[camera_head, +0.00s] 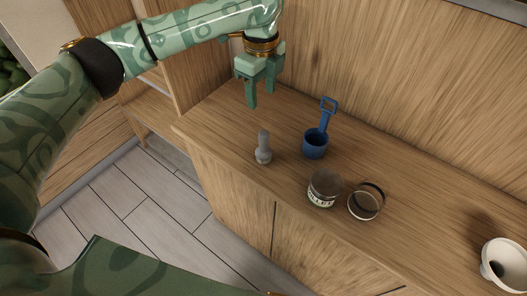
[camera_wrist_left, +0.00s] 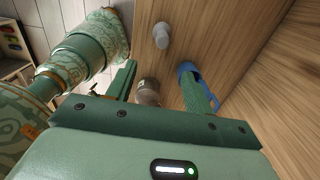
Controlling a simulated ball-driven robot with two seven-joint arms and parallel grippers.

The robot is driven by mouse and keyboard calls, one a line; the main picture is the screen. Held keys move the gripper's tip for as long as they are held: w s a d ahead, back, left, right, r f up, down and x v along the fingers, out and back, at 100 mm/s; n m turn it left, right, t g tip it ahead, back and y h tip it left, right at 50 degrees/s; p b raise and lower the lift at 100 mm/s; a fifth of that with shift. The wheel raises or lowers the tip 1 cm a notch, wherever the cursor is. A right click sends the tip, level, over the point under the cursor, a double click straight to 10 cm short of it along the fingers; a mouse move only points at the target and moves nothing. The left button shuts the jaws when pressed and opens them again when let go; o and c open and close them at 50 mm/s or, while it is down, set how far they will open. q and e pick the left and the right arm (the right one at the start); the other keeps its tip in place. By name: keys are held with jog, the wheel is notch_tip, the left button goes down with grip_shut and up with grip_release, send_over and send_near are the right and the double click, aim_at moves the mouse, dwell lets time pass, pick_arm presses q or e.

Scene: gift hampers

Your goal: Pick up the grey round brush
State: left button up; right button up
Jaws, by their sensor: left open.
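The grey round brush (camera_head: 263,147) stands upright on the wooden counter near its front edge, with its narrow handle pointing up. It also shows in the left wrist view (camera_wrist_left: 162,36), beyond the fingertips. In the left wrist view my two green fingers (camera_wrist_left: 160,72) are spread. My right gripper is not in view.
A blue scoop-like thing (camera_head: 315,143) with an upright handle stands right of the brush. A labelled jar (camera_head: 323,189), a round open ring or dish (camera_head: 366,202) and a white bowl (camera_head: 506,264) are farther right. A wooden wall (camera_head: 400,75) rises behind the counter (camera_head: 225,120).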

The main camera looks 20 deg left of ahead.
pick_arm(q)
jog(key=b, duration=0.4)
send_near(264, 133)
jog(key=f, duration=0.5)
jog(key=shift+s+a+f, duration=0.2)
jog(key=shift+a, duration=0.1)
jog(key=f, duration=0.1)
jog(key=f+b, duration=0.1)
jog(key=f, duration=0.1)
jog(key=f+b, duration=0.1)
jog(key=f, duration=0.1)
jog(key=shift+w+d+f, duration=0.1)
jog(key=shift+w+d, duration=0.15)
jog(key=shift+w, duration=0.05)
jog(key=c, duration=1.1)
jog(key=shift+r, duration=0.2)
